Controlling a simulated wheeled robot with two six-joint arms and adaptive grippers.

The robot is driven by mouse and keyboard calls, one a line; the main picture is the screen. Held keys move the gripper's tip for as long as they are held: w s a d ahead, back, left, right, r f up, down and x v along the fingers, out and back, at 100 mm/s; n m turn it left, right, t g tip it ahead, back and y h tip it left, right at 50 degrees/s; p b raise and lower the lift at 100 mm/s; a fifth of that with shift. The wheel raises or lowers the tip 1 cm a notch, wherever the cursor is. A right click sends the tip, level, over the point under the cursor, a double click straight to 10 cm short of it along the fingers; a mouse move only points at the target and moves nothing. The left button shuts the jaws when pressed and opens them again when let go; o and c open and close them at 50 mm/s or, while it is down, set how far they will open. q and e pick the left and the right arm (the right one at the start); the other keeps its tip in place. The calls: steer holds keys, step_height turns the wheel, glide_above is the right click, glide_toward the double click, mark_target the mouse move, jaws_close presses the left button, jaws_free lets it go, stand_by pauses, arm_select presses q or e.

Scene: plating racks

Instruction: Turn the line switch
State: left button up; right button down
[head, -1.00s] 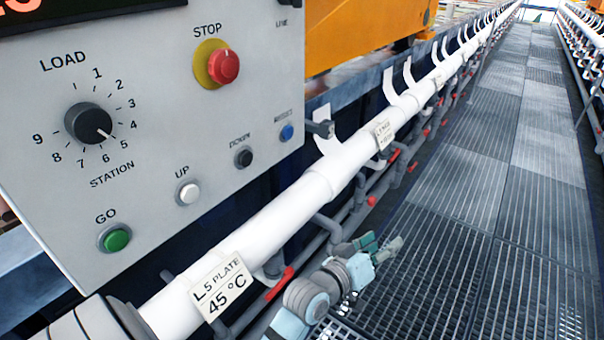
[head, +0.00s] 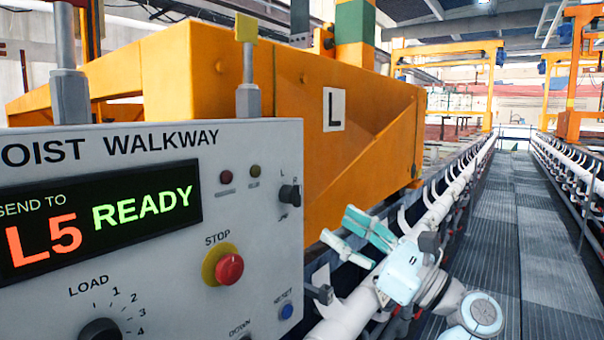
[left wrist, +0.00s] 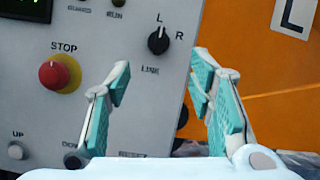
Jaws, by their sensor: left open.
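The line switch (head: 290,194) is a black knob near the right edge of the grey control panel, with L and R marks. It also shows in the left wrist view (left wrist: 158,40), above the word LINE, where its light mark seems to point up toward L. My left gripper (head: 337,226) is open and empty, its teal-padded fingers to the right of and below the switch in the head view. In the left wrist view the gripper's fingers (left wrist: 162,64) stand apart with the switch between and beyond the tips. Nothing touches the switch. My right gripper is out of view.
The panel (head: 150,260) carries a red STOP button (head: 229,269), a LOAD dial (head: 100,329), a blue reset button (head: 287,311) and a lit READY display (head: 100,220). An orange beam structure (head: 370,110) stands behind it. White pipes and a walkway (head: 500,250) run off right.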

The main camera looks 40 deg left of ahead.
mark_target(300, 200)
arm_select(q)
steer(key=p+x, duration=0.5)
steer(key=x, duration=0.4)
steer(key=shift+s+r, duration=0.15)
steer(key=shift+r, duration=0.1)
steer(key=shift+a+p, duration=0.35)
steer(key=shift+a, duration=0.2)
steer(key=shift+d, duration=0.1)
steer(key=shift+c, duration=1)
jaws_close()
